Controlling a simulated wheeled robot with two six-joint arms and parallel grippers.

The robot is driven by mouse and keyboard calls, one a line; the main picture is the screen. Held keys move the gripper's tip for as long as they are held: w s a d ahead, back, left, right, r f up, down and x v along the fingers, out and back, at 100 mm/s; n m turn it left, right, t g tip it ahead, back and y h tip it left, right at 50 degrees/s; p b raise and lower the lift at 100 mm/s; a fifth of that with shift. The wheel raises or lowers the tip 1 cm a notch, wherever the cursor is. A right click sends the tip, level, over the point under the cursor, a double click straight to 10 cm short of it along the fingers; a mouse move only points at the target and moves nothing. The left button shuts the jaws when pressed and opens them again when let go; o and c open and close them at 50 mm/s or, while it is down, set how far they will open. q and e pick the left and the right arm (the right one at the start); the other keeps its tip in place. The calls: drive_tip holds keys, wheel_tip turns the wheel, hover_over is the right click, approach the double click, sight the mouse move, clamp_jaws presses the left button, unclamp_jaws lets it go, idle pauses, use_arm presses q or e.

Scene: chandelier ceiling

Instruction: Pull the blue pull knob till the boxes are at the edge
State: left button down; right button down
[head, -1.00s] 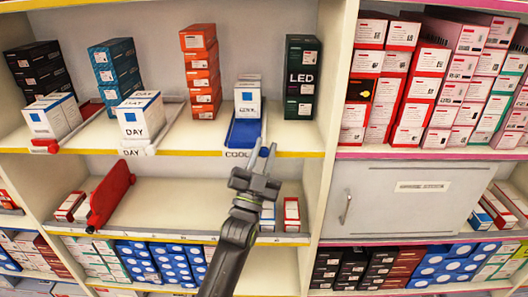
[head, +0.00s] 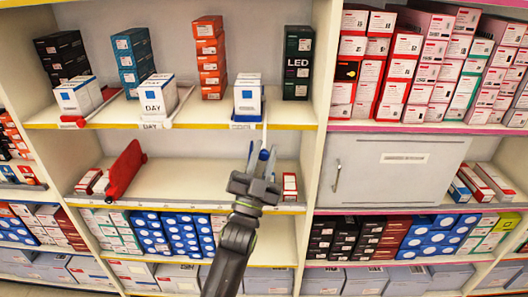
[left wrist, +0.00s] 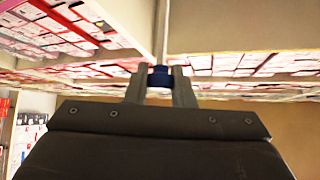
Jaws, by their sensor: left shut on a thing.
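The white boxes with blue squares (head: 247,100) stand upright on the upper shelf, at its yellow front edge. My left gripper (head: 262,162) is in front of and below the boxes, out from the shelf. It is shut on the blue pull knob, which shows between the fingers in the left wrist view (left wrist: 160,76). The tray under the boxes is mostly hidden by them. My right gripper is not in view.
DAY boxes (head: 159,97) and other white boxes (head: 78,97) stand on trays to the left. Orange boxes (head: 208,58) and black LED boxes (head: 298,62) stand behind. A red tray piece (head: 124,170) leans on the shelf below. A grey cabinet door (head: 390,170) is at right.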

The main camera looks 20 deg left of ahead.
use_arm(q)
drive_tip(key=shift+w, duration=0.15)
drive_tip(key=c, duration=1.6)
unclamp_jaws()
drive_tip(key=o, duration=0.4)
drive_tip(key=shift+c, duration=0.2)
drive_tip(key=b+v, duration=0.4)
drive_tip(key=v, duration=1.3)
drive_tip(key=shift+s, duration=0.3)
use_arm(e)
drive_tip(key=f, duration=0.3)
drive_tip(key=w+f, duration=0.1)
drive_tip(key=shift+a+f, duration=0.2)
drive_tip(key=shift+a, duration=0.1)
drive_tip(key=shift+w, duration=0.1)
